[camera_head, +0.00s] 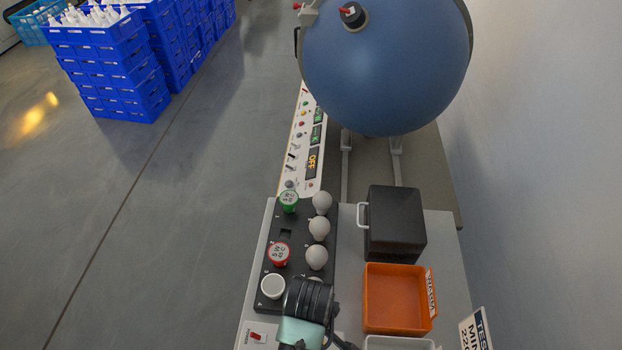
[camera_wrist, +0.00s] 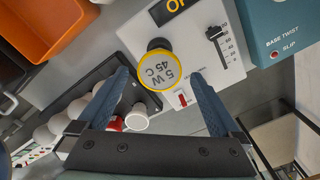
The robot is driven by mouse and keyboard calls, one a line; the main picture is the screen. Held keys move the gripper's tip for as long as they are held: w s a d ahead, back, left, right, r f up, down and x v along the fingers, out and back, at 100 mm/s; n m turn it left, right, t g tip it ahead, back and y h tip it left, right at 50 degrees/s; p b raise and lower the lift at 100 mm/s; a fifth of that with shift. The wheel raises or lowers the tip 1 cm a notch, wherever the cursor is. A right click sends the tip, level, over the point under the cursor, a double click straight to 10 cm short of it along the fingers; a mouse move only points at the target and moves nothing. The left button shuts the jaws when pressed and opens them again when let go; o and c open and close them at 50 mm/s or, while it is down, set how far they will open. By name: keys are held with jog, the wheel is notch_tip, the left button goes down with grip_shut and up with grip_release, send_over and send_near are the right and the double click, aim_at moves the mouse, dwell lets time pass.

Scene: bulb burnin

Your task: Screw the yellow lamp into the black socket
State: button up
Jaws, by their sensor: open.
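The yellow lamp (camera_wrist: 160,72) shows in the wrist view as a round white face with a yellow rim, marked "5 W 45 C". A black round part (camera_wrist: 159,44), which may be the black socket, shows behind its upper edge; I cannot tell whether the lamp is seated in it. My gripper (camera_wrist: 160,76) is open, one blue finger on each side of the lamp, with visible gaps in the picture. In the head view my wrist (camera_head: 309,300) covers the lower middle, and the yellow lamp is not seen there.
A black rack (camera_head: 286,235) holds green, red and white caps and several pale bulbs. An orange bin (camera_head: 396,300) and a black box (camera_head: 395,222) stand to its right. A teal "BASE TWIST" box (camera_wrist: 288,32) and a white switch panel (camera_wrist: 215,55) are near the lamp.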

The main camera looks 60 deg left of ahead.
notch_tip(320, 180, down, 7)
jog(key=shift+r, duration=0.1)
jog(key=shift+c, duration=0.3)
jog(key=c, duration=1.3)
jog(key=shift+o, duration=0.2)
jog(key=shift+r+m+p, duration=0.15)
jog(key=shift+m+p, duration=0.5)
jog(key=shift+m, duration=0.15)
jog(key=m+p, duration=0.1)
jog(key=m, duration=0.1)
jog(key=shift+m, duration=0.3)
jog(key=m+p, duration=0.2)
jog(key=m, duration=0.4)
jog(key=shift+m, duration=0.4)
jog(key=m+p, duration=0.1)
jog(key=m, duration=0.5)
jog(key=m+p, duration=0.1)
jog(key=m, duration=0.5)
jog(key=shift+f, duration=0.2)
